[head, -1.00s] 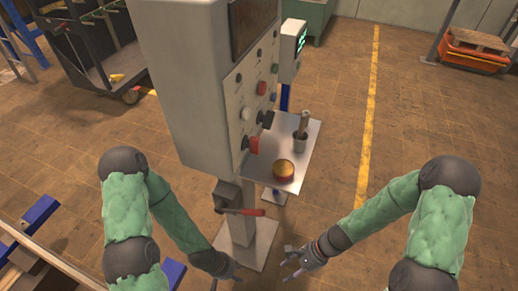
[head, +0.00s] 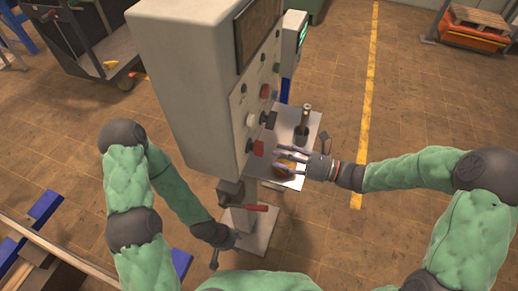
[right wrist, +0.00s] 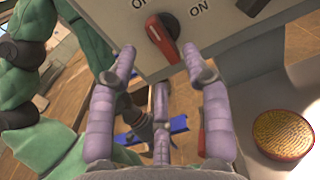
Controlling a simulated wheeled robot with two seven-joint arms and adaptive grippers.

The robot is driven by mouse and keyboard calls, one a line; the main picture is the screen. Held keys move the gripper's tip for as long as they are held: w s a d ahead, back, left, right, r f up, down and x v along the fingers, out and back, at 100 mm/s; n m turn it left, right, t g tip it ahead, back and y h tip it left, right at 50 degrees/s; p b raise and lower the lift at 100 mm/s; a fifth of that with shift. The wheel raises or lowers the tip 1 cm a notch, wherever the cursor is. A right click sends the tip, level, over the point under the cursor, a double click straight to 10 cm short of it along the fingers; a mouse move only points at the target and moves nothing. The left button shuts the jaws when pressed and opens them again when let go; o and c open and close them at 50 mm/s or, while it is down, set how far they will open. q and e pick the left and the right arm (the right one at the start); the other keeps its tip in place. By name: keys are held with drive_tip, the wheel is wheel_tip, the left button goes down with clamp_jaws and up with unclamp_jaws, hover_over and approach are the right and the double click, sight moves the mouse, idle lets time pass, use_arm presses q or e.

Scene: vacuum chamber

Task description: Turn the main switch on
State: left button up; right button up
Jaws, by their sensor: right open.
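The main switch is a red rotary knob on a dark base (head: 257,148), low on the front panel of the grey control cabinet (head: 178,90). In the right wrist view the red knob (right wrist: 162,38) is slanted, below the "OFF" and "ON" lettering, "OFF" partly cut off. My right gripper (head: 279,160) is open and empty in front of the panel, beside the knob. In the right wrist view its fingers (right wrist: 160,80) are spread below and around the knob, with no clear contact. My left gripper (head: 226,252) hangs low beside the pedestal; its fingers are unclear.
A metal shelf (head: 309,124) beside the panel carries a cup with a tool (head: 302,130) and a round yellow-topped item (right wrist: 284,132), close to my right gripper. A red-handled part (head: 250,207) sticks out below the cabinet.

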sight(263, 151)
drive_tip(key=x, duration=0.7)
drive_tip(key=shift+a+f+b, duration=0.1)
drive_tip(key=shift+b, duration=0.25)
clamp_jaws()
